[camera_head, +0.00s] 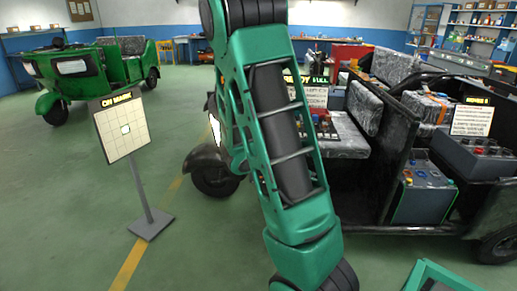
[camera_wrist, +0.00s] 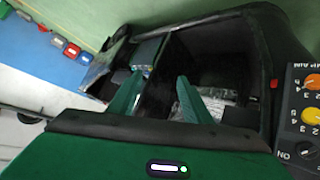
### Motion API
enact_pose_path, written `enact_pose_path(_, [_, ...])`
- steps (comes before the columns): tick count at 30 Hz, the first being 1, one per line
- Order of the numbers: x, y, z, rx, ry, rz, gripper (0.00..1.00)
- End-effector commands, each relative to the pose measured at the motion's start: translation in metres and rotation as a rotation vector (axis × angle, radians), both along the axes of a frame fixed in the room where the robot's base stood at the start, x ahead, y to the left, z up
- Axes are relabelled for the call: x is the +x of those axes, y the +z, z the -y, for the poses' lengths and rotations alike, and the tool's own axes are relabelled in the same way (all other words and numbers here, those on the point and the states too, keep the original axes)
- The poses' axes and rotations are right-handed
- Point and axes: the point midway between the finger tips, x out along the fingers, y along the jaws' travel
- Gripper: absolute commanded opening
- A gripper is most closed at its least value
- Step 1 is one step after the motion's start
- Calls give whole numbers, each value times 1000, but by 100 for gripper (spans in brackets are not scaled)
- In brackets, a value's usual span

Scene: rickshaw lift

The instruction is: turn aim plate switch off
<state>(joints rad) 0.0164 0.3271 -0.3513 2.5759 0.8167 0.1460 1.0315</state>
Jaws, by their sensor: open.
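I cannot tell which control is the aim plate switch. My gripper (camera_wrist: 160,98) is open and empty, its green fingers apart, left of this box.
A dark rickshaw (camera_head: 380,170) fills the right, carrying a grey box with red knobs (camera_head: 478,155) and a lower box with coloured controls (camera_head: 425,185). A green rickshaw (camera_head: 90,75) stands at the back left. The floor between the plate and green rickshaw is clear.

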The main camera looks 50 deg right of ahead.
Motion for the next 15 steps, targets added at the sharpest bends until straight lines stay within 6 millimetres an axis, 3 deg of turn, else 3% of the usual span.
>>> enact_pose_path(7, [35,19,43,-333,79,57,45])
enact_pose_path(15, [103,39,55,-596,319,154,45])
